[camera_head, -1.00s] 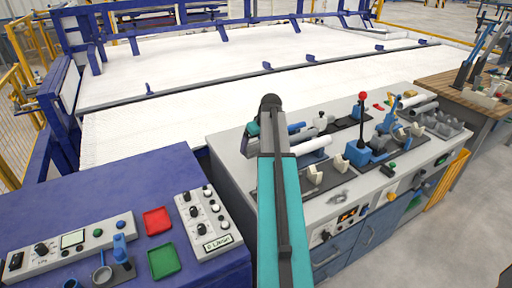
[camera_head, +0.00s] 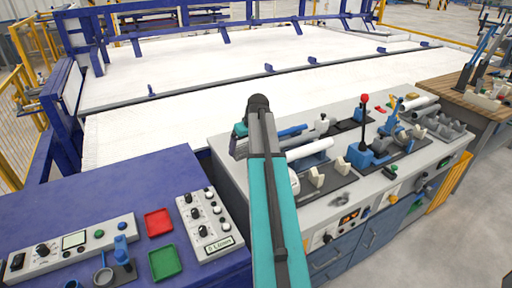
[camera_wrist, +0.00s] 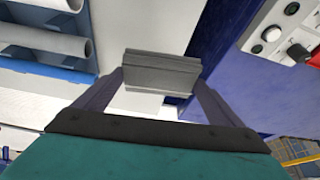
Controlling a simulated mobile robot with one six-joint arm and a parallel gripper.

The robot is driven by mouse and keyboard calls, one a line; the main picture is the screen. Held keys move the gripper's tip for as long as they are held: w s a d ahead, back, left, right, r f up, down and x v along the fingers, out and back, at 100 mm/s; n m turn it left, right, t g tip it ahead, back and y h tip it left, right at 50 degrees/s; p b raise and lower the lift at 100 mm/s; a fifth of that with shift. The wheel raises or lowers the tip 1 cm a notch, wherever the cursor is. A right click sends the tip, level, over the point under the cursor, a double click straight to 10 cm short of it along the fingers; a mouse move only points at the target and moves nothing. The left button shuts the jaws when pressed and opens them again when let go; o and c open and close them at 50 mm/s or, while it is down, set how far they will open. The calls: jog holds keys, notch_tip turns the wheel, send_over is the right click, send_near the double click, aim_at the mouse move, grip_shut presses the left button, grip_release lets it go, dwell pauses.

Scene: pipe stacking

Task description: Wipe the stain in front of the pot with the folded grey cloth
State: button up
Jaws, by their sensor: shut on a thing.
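My gripper (camera_wrist: 158,92) shows in the wrist view with its two dark fingers on either side of a folded grey cloth (camera_wrist: 160,68). It is shut on the cloth, which is held level across the fingertips. In the head view my arm covers most of the gripper, and only a teal and dark part of it shows at the left end of the grey bench.
The grey bench (camera_head: 226,160) carries a white pipe (camera_head: 310,150), a blue press with a red knob (camera_head: 364,97) and grey holders. To the left, a blue table (camera_head: 70,195) holds a control box (camera_head: 208,222), a red tray (camera_head: 158,212) and a green tray (camera_head: 180,262).

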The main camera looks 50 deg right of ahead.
jog(key=w+a+r, duration=0.2)
jog(key=w+a, duration=0.1)
jog(key=a, duration=0.5)
jog(key=w+a+r+n, duration=0.1)
jog(key=w+a+r, duration=0.1)
jog(key=a, duration=0.6)
jog(key=w+a+r, duration=0.2)
jog(key=w+a, duration=0.1)
jog(key=a, duration=0.5)
jog(key=s+a+r, duration=0.1)
jog(key=a+r, duration=0.1)
jog(key=a, duration=0.9)
jog(key=a+r+n+y, duration=0.1)
jog(key=a+r, duration=0.1)
jog(key=a, duration=1)
jog(key=shift+s+a+r, duration=0.25)
jog(key=shift+s, duration=0.15)
jog(key=shift+d, duration=0.1)
